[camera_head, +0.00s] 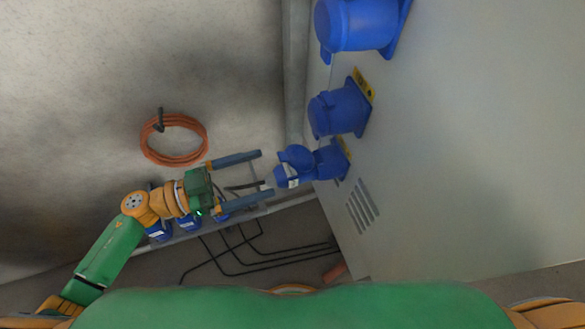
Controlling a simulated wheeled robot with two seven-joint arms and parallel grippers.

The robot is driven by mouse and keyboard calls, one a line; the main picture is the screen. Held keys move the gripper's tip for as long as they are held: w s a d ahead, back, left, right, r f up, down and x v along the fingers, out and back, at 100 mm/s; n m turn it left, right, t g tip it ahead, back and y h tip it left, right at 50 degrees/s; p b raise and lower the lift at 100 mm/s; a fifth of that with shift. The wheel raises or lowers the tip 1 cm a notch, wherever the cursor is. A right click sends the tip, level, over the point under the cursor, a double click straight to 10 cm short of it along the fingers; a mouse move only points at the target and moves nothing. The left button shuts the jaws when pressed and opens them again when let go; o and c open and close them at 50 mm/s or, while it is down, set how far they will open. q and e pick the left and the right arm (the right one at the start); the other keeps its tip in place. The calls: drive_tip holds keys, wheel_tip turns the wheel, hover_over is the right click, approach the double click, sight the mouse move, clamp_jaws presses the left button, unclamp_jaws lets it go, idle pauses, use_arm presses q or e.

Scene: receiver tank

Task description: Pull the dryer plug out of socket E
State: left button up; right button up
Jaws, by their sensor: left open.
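A blue plug (287,170) with a white label sits in the lowest blue socket (328,161) in view on the grey cabinet's side. The socket has a yellow tag behind it, with letters too small to read. My left gripper (264,174) is open, with one finger above and one below the line of the plug. Its fingertips appear just short of the plug's outer end, and nothing is gripped. A dark cable shows between the fingers. My right gripper is out of view.
Two more blue sockets (338,108) (355,25) sit higher on the grey cabinet (450,150). An orange hose coil (174,140) hangs on the wall. Black cables (270,262) lie on the floor, and several blue connectors (189,224) stand behind my left arm.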

sight(280, 177)
use_arm(q)
drive_tip(key=f+b, duration=0.2)
drive_tip(key=f, duration=0.1)
drive_tip(key=shift+s+f, duration=0.1)
drive_tip(key=shift+s, duration=0.1)
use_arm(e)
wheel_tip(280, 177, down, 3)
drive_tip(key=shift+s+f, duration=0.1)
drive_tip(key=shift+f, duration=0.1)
use_arm(q)
drive_tip(key=shift+d, duration=0.1)
drive_tip(key=p+x, duration=0.1)
drive_tip(key=x, duration=0.6)
drive_tip(key=shift+w+d, duration=0.1)
drive_tip(key=shift+d, duration=0.1)
drive_tip(key=shift+x, duration=0.75)
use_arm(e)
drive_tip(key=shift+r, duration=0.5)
use_arm(q)
drive_tip(key=shift+p, duration=0.6)
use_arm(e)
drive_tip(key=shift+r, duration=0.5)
